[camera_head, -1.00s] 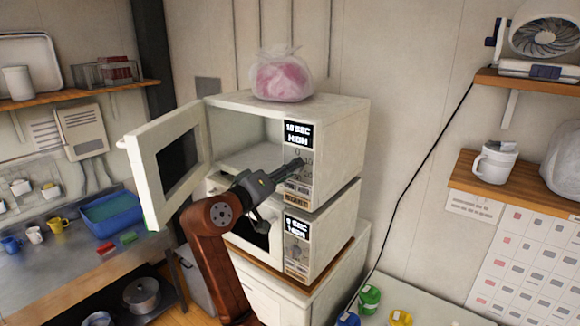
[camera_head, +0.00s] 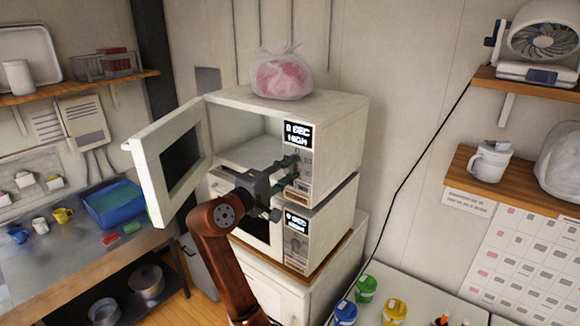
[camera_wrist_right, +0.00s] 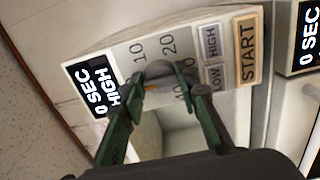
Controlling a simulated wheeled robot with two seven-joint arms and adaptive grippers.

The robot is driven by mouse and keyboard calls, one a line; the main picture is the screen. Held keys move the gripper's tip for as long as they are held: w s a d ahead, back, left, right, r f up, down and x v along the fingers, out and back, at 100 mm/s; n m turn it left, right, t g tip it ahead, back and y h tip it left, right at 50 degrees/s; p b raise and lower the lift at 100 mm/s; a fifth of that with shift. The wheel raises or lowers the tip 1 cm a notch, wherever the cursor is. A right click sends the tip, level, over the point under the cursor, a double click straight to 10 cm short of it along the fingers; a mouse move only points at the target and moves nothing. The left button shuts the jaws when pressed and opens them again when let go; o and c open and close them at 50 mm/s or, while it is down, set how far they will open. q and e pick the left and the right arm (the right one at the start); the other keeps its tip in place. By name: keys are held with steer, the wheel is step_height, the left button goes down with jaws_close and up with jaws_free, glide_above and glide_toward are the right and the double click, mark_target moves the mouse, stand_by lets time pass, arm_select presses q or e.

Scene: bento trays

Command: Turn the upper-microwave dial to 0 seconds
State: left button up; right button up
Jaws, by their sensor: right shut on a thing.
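The upper microwave (camera_head: 342,140) stands on top of a second microwave, with its white door (camera_head: 145,160) swung open to the left. Its display (camera_head: 298,133) reads 0 SEC HIGH, which is clear in the right wrist view (camera_wrist_right: 98,90). My right gripper (camera_head: 292,166) is at the control panel, with its fingers (camera_wrist_right: 160,88) on both sides of the grey round dial (camera_wrist_right: 158,69) and closed on it. The fingers hide part of the dial and some numbers near it. My left gripper is not in view.
The lower microwave (camera_head: 330,228) has its own lit display (camera_head: 297,222). A bag with pink contents (camera_head: 283,76) sits on the upper microwave. The START button (camera_wrist_right: 247,50) and the HIGH and LOW buttons are beside the dial.

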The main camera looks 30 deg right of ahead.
stand_by(0.3)
steer(key=o, duration=1.1)
steer(key=shift+d, duration=0.1)
steer(key=v, duration=1.2)
steer(key=shift+f, duration=0.1)
